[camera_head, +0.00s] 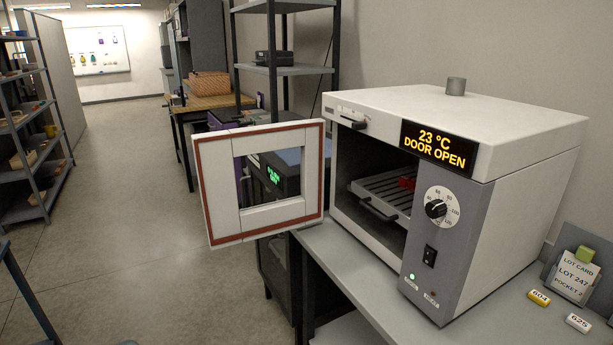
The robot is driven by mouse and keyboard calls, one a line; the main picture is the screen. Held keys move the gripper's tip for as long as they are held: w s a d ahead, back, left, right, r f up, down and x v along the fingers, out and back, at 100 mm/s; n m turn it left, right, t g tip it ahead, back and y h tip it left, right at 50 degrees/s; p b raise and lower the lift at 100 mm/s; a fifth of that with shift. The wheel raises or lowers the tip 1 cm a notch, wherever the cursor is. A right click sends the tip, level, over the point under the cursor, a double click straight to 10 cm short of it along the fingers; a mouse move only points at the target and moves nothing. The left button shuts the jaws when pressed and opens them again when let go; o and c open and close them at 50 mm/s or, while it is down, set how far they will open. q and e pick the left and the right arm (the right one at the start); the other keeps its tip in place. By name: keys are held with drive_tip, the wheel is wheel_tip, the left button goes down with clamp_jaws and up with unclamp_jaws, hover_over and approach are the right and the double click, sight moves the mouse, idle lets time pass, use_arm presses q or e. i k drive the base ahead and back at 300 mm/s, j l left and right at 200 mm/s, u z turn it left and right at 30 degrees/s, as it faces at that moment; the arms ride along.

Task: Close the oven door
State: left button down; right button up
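The oven (515,190) is a white box with a grey front panel on the bench at the right. Its display (437,150) reads 23 °C and DOOR OPEN. The oven door (215,190) stands wide open, swung out to the left of the cavity. It is a white square frame with a reddish-brown seal and a window in the middle. Inside the cavity is a slatted rack (384,194) with a small red object (407,183) on it. Neither of my grippers shows in the head view.
The grey bench (480,318) carries a lot card (575,281) in a holder and two small tags, yellow (538,297) and white (578,323), right of the oven. Metal shelving stands behind the door and at far left. The floor (130,200) left of the door is open.

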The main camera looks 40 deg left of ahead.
sight(213, 152)
drive_tip(key=j+z, duration=0.3)
drive_tip(key=j, duration=0.35)
drive_tip(key=j+z, duration=0.3)
drive_tip(key=j, duration=0.3)
drive_tip(key=k+j+z, duration=0.1)
drive_tip(key=j+z, duration=0.2)
drive_tip(key=j, duration=0.35)
drive_tip(key=k+j, duration=0.1)
drive_tip(key=j, duration=0.35)
drive_tip(key=k+j, duration=0.1)
drive_tip(key=j, duration=0.85)
drive_tip(key=k+j+z, duration=0.1)
drive_tip(key=j, duration=0.35)
drive_tip(key=k+j, duration=0.15)
drive_tip(key=j, duration=0.3)
drive_tip(key=k+j, duration=0.15)
drive_tip(key=j, duration=0.3)
